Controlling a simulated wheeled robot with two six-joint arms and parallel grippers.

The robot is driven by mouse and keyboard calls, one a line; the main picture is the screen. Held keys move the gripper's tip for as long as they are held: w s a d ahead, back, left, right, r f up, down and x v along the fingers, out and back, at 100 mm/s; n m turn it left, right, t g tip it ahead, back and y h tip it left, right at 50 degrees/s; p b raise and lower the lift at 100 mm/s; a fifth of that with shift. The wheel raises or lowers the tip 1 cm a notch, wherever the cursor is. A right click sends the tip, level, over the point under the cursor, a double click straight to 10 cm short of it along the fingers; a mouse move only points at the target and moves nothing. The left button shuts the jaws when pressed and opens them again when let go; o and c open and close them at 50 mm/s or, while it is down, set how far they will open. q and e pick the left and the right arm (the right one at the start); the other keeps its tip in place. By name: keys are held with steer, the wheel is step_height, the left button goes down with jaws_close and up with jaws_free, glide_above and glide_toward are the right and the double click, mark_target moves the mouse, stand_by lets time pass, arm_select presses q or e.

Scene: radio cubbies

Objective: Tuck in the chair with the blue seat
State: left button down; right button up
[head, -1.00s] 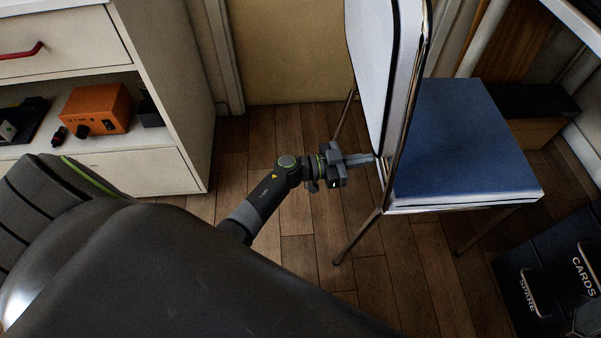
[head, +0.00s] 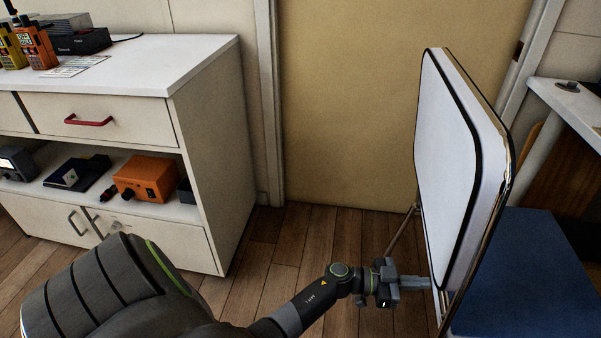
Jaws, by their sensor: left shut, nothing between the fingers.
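The chair stands at the right in the head view, with a blue seat (head: 530,275) and a white backrest (head: 447,170) in a metal frame. The backrest faces left and the seat extends right. My left gripper (head: 425,283) is shut with nothing in it. Its fingertips are at the lower edge of the backrest, by the chair's rear frame; I cannot tell whether they touch it. The chair's lower legs are mostly out of view. My right gripper is not in view.
A white desk edge (head: 575,105) is at the far right, beyond the seat. A white cabinet (head: 205,85) with radios and an orange box (head: 147,178) stands at left. Wooden floor (head: 290,245) is clear between cabinet and chair.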

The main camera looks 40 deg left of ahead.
arm_select(q)
steer(key=shift+w+d+r, duration=0.1)
steer(key=shift+w+d, duration=0.05)
steer(key=shift+d, duration=0.1)
steer(key=shift+a, duration=0.1)
steer(key=p+v, duration=0.4)
steer(key=v, duration=0.6)
